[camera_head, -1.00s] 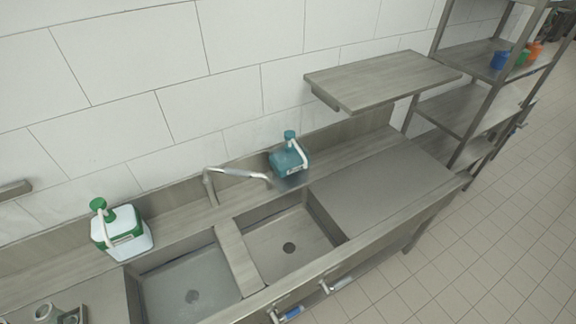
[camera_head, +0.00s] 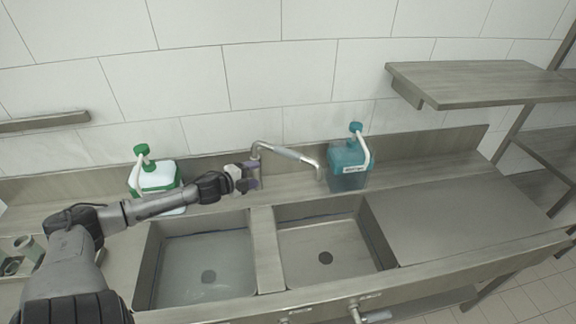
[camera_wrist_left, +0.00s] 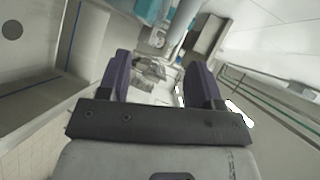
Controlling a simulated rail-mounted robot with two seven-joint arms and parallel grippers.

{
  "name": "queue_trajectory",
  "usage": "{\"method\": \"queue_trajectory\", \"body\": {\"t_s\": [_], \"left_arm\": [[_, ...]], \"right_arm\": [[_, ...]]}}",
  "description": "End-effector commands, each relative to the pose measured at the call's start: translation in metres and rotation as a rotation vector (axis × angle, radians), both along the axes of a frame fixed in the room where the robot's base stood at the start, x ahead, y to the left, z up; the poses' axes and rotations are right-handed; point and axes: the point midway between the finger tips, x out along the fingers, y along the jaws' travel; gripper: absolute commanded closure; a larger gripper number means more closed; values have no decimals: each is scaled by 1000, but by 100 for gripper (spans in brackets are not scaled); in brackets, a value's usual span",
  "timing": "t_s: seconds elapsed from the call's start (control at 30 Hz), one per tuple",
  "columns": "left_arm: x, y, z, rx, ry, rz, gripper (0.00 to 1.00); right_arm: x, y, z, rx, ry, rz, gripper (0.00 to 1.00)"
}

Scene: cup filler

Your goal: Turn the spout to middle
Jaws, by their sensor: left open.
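The metal spout (camera_head: 285,153) stands behind the double sink and points right, its tip over the right basin (camera_head: 325,256) near the teal bottle. My left gripper (camera_head: 251,176) is at the spout's base, just left of and below the pipe. It is open, and its two purple fingers (camera_wrist_left: 160,80) are spread in the left wrist view. The spout (camera_wrist_left: 180,30) also shows there, ahead of the fingers. I cannot tell whether a finger touches it. My right gripper is not in view.
A green and white bottle (camera_head: 156,178) stands behind the left basin (camera_head: 207,275), close to my left forearm. A teal bottle (camera_head: 347,165) stands right of the spout. A steel shelf (camera_head: 480,82) overhangs at the right. The right counter (camera_head: 440,216) is clear.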

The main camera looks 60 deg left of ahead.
Motion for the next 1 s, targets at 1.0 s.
{"method": "queue_trajectory", "body": {"t_s": [1.0], "left_arm": [[92,24,14,91,-62,-97,41]], "right_arm": [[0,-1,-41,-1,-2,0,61]]}}
